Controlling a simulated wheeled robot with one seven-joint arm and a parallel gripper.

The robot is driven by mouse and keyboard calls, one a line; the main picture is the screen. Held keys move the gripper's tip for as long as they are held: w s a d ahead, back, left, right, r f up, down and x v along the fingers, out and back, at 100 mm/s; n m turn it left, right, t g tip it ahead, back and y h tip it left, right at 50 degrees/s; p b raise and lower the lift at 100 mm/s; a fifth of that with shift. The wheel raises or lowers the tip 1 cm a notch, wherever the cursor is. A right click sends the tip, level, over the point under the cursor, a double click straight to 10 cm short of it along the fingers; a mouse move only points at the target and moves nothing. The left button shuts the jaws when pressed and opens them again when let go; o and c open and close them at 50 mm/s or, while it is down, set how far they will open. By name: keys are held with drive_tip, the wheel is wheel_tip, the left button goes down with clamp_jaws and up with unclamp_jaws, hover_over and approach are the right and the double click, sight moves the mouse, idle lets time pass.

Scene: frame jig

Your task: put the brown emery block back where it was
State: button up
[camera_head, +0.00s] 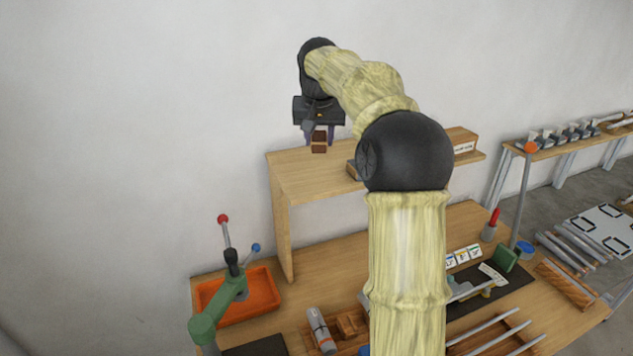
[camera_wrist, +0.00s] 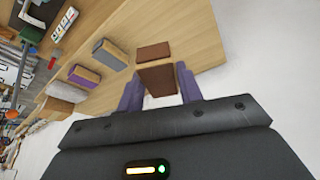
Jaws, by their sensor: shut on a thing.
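The brown emery block (camera_head: 319,148) is held between the fingers of my gripper (camera_head: 319,134), over the left part of the raised wooden shelf. In the wrist view the block (camera_wrist: 158,80) sits between the two purple fingers, with brown faces and a paler band between them. My gripper (camera_wrist: 158,88) is shut on it. I cannot tell whether the block touches the shelf or hangs just above it.
The wooden shelf (camera_head: 300,180) stands over the workbench. A grey-faced block (camera_wrist: 110,54) and a purple-faced block (camera_wrist: 84,76) sit in a row along it. An orange tray (camera_head: 262,300) and green lever tool (camera_head: 218,312) are below left.

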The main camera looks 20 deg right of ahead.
sight(319, 139)
drive_tip(key=shift+s+d+f, duration=0.1)
drive_tip(key=shift+s+f, duration=0.05)
drive_tip(key=shift+f, duration=0.2)
drive_tip(key=shift+w+f+p, duration=0.2)
drive_tip(key=shift+f+p, duration=0.25)
drive_tip(key=shift+f, duration=2.1)
drive_tip(key=shift+f+p, duration=0.5)
drive_tip(key=shift+f, duration=1.6)
drive_tip(key=o, duration=1)
drive_tip(key=shift+f, duration=0.1)
drive_tip(key=shift+o, duration=0.2)
drive_tip(key=b+v, duration=0.2)
drive_tip(key=v, duration=1)
drive_tip(key=shift+b, duration=0.3)
